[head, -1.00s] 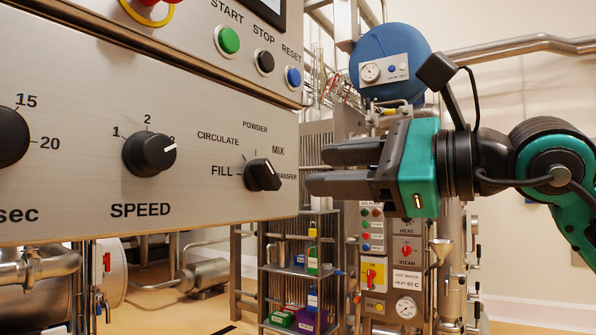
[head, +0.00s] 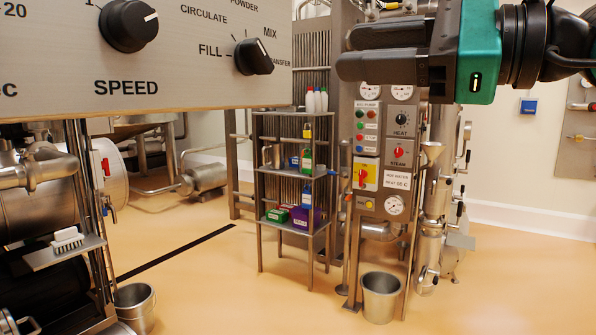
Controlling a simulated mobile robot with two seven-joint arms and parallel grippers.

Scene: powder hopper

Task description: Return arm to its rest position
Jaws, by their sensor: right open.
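My right gripper (head: 345,52) is at the upper right of the head view, with its arm coming in from the right. Its two dark fingers point left and are apart, with nothing between them. They are clear of the control panel (head: 190,85), with a gap to the right of the panel's edge. The black SPEED knob (head: 128,25) is at the upper left. My left gripper is not in view.
Beyond the gripper stand a utility control box (head: 384,150) and a metal shelf rack (head: 292,174) with bottles and boxes. A steel bucket (head: 381,297) stands on the floor. Another bucket (head: 134,306) is at lower left. The floor between is open.

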